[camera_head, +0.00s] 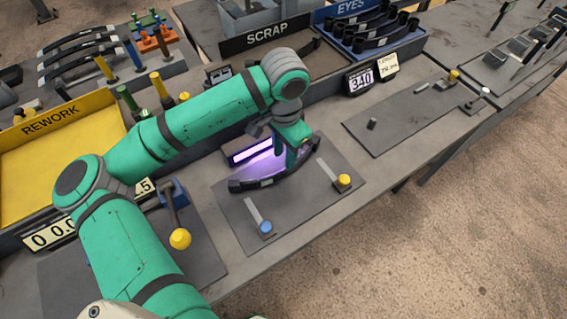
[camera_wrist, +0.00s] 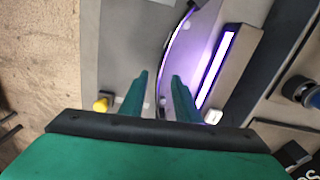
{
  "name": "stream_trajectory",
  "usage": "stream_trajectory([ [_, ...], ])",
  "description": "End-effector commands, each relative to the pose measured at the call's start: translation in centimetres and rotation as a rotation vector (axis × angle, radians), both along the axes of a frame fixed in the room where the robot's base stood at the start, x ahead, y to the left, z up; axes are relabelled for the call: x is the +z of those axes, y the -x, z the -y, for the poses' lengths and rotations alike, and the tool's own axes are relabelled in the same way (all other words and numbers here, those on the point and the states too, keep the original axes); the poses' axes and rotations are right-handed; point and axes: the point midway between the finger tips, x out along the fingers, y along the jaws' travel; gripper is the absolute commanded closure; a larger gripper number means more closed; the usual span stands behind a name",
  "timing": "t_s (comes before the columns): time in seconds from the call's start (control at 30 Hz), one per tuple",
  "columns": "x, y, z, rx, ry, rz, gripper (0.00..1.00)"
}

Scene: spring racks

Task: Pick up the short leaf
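A dark curved leaf (camera_head: 250,184) with a pale mark lies on the grey mat on the bench, beside a purple-lit bar; I take it for the short leaf. My gripper (camera_head: 298,156) is over its right half, pointing down. In the wrist view the two green fingers (camera_wrist: 160,80) are apart, and the leaf's thin, purple-lit curve (camera_wrist: 172,42) runs down into the space between their tips. I cannot tell how far the tips are above it or whether they touch it.
The purple light bar (camera_head: 252,151) stands just behind the leaf. Two clamps, with a blue knob (camera_head: 265,228) and a yellow knob (camera_head: 343,181), stand at the mat's front. A yellow REWORK tray (camera_head: 60,150) is left; a blue EYES bin (camera_head: 330,32) is behind.

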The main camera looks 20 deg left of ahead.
Motion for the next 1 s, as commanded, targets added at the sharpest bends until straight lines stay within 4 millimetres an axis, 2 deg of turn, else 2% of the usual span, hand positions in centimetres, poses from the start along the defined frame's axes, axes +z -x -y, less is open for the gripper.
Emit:
stream_trajectory([
  [0.1,-1.5,0.0,0.0,0.001,0.001,-0.001,0.71],
  [0.37,-3.3,-0.2,0.1,-0.002,0.001,0.000,0.71],
  [0.63,-6.8,-0.5,0.1,-0.003,0.002,0.001,0.71],
  [0.77,-7.5,-0.5,0.1,-0.004,0.001,0.000,0.71],
  [0.97,-7.6,-0.5,0.1,-0.004,0.002,0.001,0.71],
  [1.0,-7.5,-0.5,0.1,-0.004,0.002,0.001,0.78],
])
